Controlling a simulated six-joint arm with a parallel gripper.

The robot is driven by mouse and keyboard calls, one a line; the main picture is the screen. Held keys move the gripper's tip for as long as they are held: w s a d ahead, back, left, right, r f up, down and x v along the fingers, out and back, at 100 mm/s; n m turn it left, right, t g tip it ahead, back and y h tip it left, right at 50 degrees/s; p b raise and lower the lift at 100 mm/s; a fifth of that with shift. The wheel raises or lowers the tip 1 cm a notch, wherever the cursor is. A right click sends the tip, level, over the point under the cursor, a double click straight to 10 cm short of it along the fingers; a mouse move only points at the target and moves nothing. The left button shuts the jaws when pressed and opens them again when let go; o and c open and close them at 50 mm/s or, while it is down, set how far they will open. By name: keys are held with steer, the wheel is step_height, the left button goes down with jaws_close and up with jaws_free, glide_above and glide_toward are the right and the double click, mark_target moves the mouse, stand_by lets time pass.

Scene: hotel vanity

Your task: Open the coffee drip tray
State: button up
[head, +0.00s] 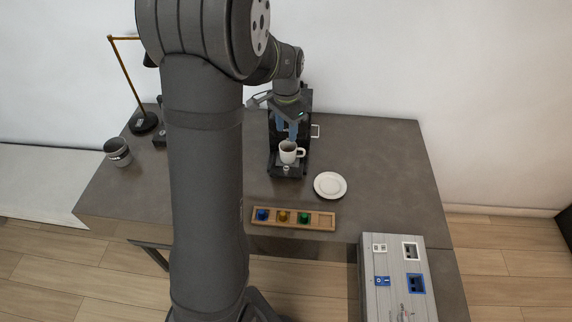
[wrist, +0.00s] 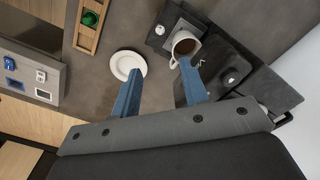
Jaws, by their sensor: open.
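The black coffee machine (head: 306,104) stands at the back of the vanity; it also shows in the wrist view (wrist: 240,60). Its drip tray (head: 287,171) juts out at the front, with a small light knob on its front end; the tray also shows in the wrist view (wrist: 165,42). A white mug (head: 287,155) stands on the tray; the wrist view shows brown contents in the mug (wrist: 177,51). My gripper (head: 286,128) is above the mug, in front of the machine. In the wrist view my gripper (wrist: 158,68) has its blue fingers apart and empty, one fingertip overlapping the mug's edge; contact cannot be told.
A white plate (head: 330,185) lies right of the tray. A wooden holder (head: 322,219) with coloured pieces lies in front. A grey box (head: 400,290) with sockets is at front right. A lamp (head: 143,123) and dark cup (head: 118,152) are left. The vanity's right side is clear.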

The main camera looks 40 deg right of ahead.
mark_target(286, 168)
step_height(286, 168, down, 17)
steer(key=shift+r, duration=0.2)
stand_by(0.3)
jaws_close()
